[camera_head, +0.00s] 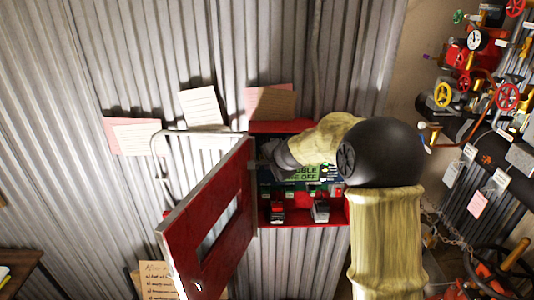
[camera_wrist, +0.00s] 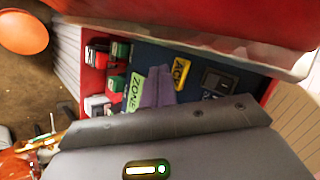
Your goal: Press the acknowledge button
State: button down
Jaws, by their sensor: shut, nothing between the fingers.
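A red wall cabinet (camera_head: 333,217) stands open, with its red door (camera_head: 208,225) swung out to the left. Inside is a dark panel with a yellow label (camera_wrist: 181,71) that seems to read "ACK". No button can be clearly made out by the label; a dark square part (camera_wrist: 217,80) sits to its right. My gripper (camera_head: 278,158) reaches into the upper part of the cabinet. In the wrist view its shut, empty fingers (camera_wrist: 155,88) lie between the green "ZONE" label (camera_wrist: 134,93) and the yellow label. Whether they touch the panel cannot be told.
Small red, green and white devices (camera_wrist: 112,82) line the panel's side. The open door stands close to my gripper on the left. Papers (camera_head: 202,107) hang on the corrugated wall above. Pipes with valve wheels (camera_head: 443,94) fill the right side.

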jog(key=shift+w, duration=0.45)
dwell(1.7)
jog(key=shift+w+p, duration=0.35)
jog(key=shift+w, duration=0.1)
jog(key=shift+w+p, duration=0.35)
jog(key=shift+w, duration=0.1)
dwell(0.8)
dwell(0.3)
jog(key=shift+s+b, duration=0.8)
jog(key=shift+s, duration=0.15)
